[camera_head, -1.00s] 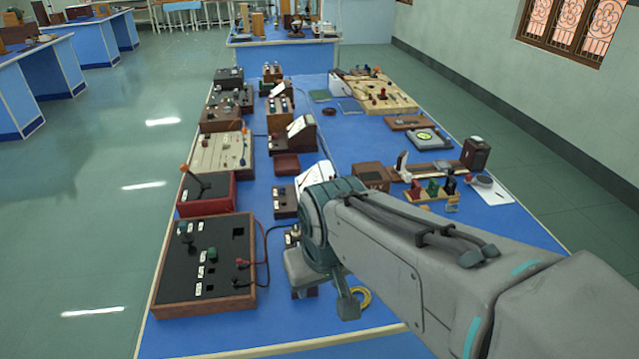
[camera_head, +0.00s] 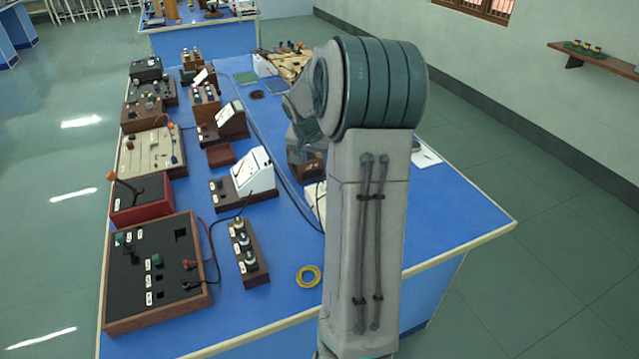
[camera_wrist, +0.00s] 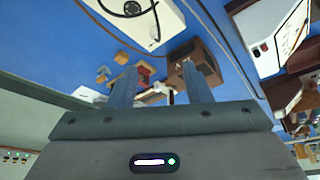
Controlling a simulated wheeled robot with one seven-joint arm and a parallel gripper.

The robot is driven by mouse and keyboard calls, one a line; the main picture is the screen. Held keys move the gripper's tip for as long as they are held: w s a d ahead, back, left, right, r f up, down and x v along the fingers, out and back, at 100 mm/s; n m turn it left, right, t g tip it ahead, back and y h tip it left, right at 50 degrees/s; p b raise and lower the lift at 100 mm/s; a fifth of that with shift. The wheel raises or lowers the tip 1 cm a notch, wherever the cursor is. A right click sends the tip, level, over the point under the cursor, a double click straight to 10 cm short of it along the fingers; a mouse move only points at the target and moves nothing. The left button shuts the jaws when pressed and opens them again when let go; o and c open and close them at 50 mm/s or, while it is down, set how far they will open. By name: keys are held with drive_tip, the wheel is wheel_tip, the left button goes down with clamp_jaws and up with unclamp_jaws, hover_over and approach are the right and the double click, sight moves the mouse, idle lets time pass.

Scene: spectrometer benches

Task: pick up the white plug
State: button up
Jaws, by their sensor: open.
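My gripper (camera_wrist: 157,72) is open in the wrist view, its two bluish fingers apart with nothing held between them. A small white piece (camera_wrist: 166,88) shows beyond and between the fingers, beside a brown box (camera_wrist: 200,62); I cannot tell whether it is the white plug. In the head view my arm stands in front of the right part of the bench, and the fingertips cannot be made out. No white plug can be clearly picked out there.
The blue bench (camera_head: 290,290) carries a black panel box (camera_head: 150,275), a strip with several knobs (camera_head: 248,252), a white sloped meter (camera_head: 252,172) and a yellow ring (camera_head: 308,276). Cables run across the middle. The bench's front right is mostly clear. A wall shelf (camera_head: 600,60) is at right.

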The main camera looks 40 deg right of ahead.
drive_tip(key=x, duration=0.4)
drive_tip(key=d+x, duration=0.1)
drive_tip(key=x, duration=0.4)
drive_tip(key=shift+w+d+f+p, duration=0.1)
drive_tip(key=shift+w+d+p, duration=0.05)
drive_tip(key=shift+d+p, duration=0.25)
drive_tip(key=shift+f, duration=0.6)
drive_tip(key=shift+s+p+x, duration=0.2)
drive_tip(key=shift+p+x, duration=0.4)
drive_tip(key=shift+x, duration=1.45)
drive_tip(key=shift+a+f, duration=0.15)
drive_tip(key=shift+a, duration=0.05)
clamp_jaws()
